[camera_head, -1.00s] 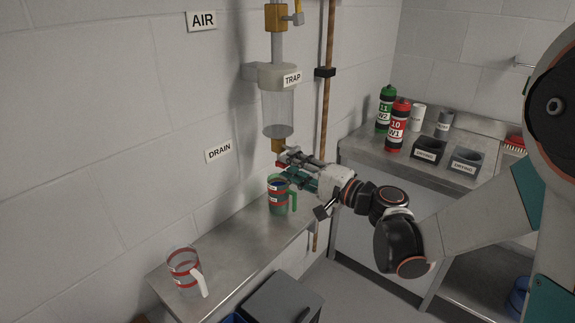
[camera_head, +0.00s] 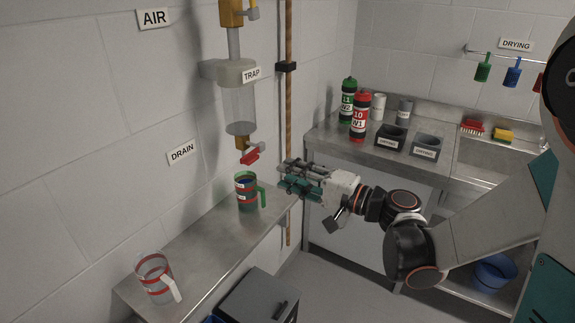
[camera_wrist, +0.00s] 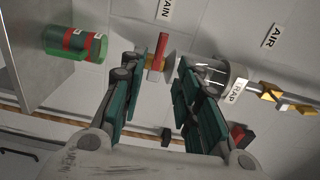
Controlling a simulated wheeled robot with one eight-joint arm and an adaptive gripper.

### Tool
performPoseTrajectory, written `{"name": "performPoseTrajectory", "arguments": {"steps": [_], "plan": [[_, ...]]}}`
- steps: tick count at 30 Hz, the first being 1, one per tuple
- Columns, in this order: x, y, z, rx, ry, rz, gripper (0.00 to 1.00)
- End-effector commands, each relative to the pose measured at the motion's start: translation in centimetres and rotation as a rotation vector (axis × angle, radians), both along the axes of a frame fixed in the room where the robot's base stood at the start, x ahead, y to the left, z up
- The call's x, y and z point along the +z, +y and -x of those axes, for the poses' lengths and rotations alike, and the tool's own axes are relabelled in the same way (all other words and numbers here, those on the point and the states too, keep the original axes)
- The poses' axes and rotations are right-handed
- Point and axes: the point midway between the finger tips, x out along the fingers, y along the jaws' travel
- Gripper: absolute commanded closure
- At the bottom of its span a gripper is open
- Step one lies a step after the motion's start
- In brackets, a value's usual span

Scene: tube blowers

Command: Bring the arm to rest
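My gripper (camera_head: 297,180) is off to the right of the trap and the green jug in the head view. In the wrist view its two green fingers (camera_wrist: 152,92) stand apart with nothing between them. The trap (camera_head: 239,108) is a clear cylinder on the wall, with a red-handled drain valve (camera_head: 249,155) under it. The valve also shows beyond the fingers in the wrist view (camera_wrist: 159,50). The green-handled jug (camera_head: 246,192) stands upright on the steel shelf under the valve and holds dark contents.
A clear red-banded jug (camera_head: 155,279) stands at the shelf's near left end. A brown vertical pipe (camera_head: 288,120) runs behind my gripper. The counter (camera_head: 330,133) at right bears bottles and dark bins. A grey box (camera_head: 258,297) sits below the shelf.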

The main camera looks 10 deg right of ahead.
Motion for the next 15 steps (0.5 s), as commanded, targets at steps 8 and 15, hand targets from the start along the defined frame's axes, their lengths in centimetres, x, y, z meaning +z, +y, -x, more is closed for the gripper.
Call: {"name": "performPoseTrajectory", "arguments": {"steps": [8, 15], "plan": [[-0.9, 1.0, 2.7, 0.008, 0.037, 0.24, 0.7], [-2.7, 0.0, 7.1, 0.016, 0.07, 0.584, 0.7]]}}
